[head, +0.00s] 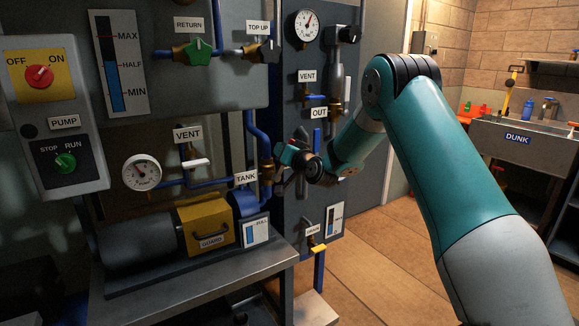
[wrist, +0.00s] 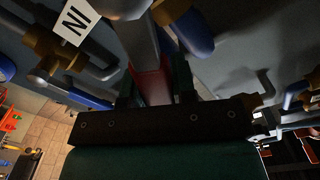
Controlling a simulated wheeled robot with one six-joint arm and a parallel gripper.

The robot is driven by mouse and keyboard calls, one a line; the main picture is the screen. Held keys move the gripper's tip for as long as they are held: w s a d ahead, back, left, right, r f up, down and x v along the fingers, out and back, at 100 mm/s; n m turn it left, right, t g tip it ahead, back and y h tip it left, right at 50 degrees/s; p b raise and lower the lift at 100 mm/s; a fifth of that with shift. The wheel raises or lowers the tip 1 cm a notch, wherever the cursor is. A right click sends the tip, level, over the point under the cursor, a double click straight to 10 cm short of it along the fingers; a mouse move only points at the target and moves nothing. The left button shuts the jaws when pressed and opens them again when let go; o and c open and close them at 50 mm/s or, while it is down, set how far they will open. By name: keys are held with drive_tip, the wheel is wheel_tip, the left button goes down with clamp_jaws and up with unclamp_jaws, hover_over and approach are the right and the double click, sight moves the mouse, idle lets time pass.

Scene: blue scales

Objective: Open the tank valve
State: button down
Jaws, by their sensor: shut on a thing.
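The TANK label (head: 246,177) hangs beside a brass valve body (head: 267,171) on a blue pipe in the head view. My gripper (head: 281,165) is at the right side of this valve, and my wrist hides most of what it holds. In the wrist view my gripper (wrist: 154,80) has its two dark fingers on either side of a red handle (wrist: 150,84) and is shut on it. The handle runs up to a grey part between the fingers. How far the valve is turned cannot be told.
The pump panel (head: 58,120), a white gauge (head: 142,173) and the VENT valve (head: 197,163) are to the left. The grey OUT panel (head: 306,214) stands close behind my wrist. Open tiled floor (head: 385,255) lies to the right, before the DUNK sink (head: 517,139).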

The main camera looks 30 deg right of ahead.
drive_tip(key=a+n+b, duration=0.1)
drive_tip(key=n+b, duration=0.1)
drive_tip(key=a+n+b, duration=0.1)
drive_tip(key=n+b, duration=0.1)
drive_tip(key=a+n+b, duration=0.1)
drive_tip(key=b, duration=0.1)
drive_tip(key=shift+s+a+r+n, duration=0.1)
drive_tip(key=shift+a+r+n, duration=0.3)
idle(0.3)
drive_tip(key=c, duration=0.9)
unclamp_jaws()
drive_tip(key=shift+a, duration=0.1)
drive_tip(key=s+b, duration=0.1)
drive_tip(key=s, duration=0.4)
drive_tip(key=s+b, duration=0.1)
drive_tip(key=s, duration=0.5)
drive_tip(key=s+b, duration=0.2)
drive_tip(key=s, duration=0.4)
drive_tip(key=shift+s+d+r, duration=0.1)
drive_tip(key=shift+s+d, duration=0.1)
drive_tip(key=shift+d, duration=0.15)
